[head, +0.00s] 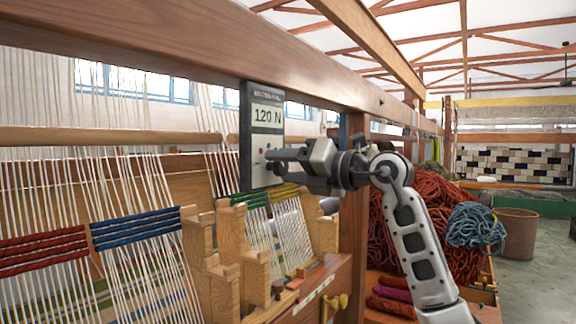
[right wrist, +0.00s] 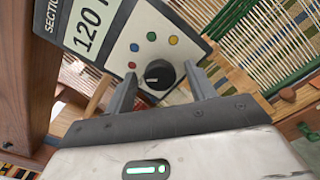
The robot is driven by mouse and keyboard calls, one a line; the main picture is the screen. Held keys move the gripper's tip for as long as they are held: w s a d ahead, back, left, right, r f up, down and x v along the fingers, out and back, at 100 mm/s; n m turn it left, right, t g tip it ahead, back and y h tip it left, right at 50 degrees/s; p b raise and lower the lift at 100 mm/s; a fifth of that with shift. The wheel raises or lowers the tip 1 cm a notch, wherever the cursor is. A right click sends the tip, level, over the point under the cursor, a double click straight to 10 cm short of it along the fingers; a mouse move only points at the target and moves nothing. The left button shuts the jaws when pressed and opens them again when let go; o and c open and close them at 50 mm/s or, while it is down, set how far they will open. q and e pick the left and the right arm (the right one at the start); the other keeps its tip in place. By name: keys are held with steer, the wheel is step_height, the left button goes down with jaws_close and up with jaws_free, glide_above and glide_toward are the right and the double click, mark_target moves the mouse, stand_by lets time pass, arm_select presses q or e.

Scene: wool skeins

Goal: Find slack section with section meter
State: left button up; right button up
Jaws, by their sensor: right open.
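The section meter (head: 267,117) is a grey panel hung on the loom's wooden beam, and its display reads 120 N. In the right wrist view the meter (right wrist: 115,27) shows several small coloured buttons and a black knob (right wrist: 160,74). My right gripper (head: 272,161) is at the meter's lower part, open, its fingers on either side of the knob in the wrist view; whether they touch it I cannot tell. Warp sections carry a red band (head: 42,250), a blue band (head: 136,228), a green band (head: 245,199) and a yellow band (head: 285,191). My left gripper is out of view.
A wooden upright post (head: 355,230) stands beside my right arm. Stepped wooden blocks (head: 235,255) stand before the warp. Red wool (head: 430,220) and blue wool (head: 474,226) are piled at the right, near a brown basket (head: 517,235). The floor at far right is clear.

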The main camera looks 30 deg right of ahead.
steer(key=c, duration=1)
steer(key=shift+o, duration=0.2)
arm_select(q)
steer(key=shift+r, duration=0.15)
